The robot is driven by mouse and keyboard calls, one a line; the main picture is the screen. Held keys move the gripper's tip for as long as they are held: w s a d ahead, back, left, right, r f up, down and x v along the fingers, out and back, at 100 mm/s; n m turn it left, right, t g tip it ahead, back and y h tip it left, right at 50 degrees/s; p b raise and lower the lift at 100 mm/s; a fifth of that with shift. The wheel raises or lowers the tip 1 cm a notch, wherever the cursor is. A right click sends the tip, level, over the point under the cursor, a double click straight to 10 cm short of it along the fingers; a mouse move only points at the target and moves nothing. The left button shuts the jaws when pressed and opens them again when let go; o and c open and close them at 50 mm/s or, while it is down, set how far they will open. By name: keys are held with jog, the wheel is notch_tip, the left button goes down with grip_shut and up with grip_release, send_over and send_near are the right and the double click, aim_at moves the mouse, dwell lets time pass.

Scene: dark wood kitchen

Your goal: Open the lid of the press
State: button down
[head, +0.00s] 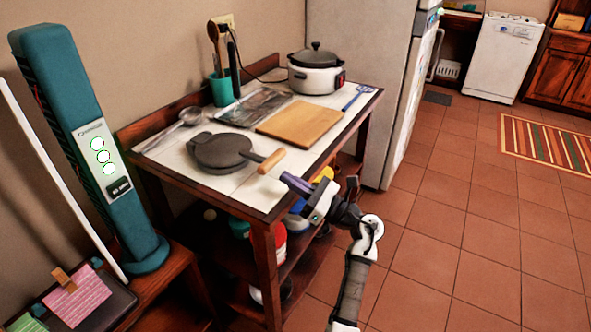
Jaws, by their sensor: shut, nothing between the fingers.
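The press (218,151) is a dark grey round iron with its lid down, lying at the front left of the white-topped wooden table. Its handle has a light wooden grip (272,161) that points right, close to the table's front edge. My gripper (283,177) is shut and empty. In the picture it is just right of and below the wooden grip, near the table's front edge. A small gap shows between the fingertips and the grip. How far apart they are in depth I cannot tell.
A cutting board (303,123), a metal tray (254,106), a ladle (188,117) and a blue spatula (356,97) lie on the table. A slow cooker (316,71) and a teal utensil holder (221,90) stand behind.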

jog(key=d+f+h, duration=0.2)
jog(key=d+f, duration=0.4)
jog(key=shift+t, duration=0.3)
jog(key=p+x, duration=0.2)
jog(key=x, duration=0.2)
jog(key=p+x, duration=0.2)
jog(key=x, duration=0.3)
jog(key=shift+d+r, duration=0.15)
jog(key=shift+r, duration=0.05)
jog(key=shift+w+a, duration=0.3)
jog(key=shift+a, duration=0.05)
jog(key=shift+d+r, duration=0.1)
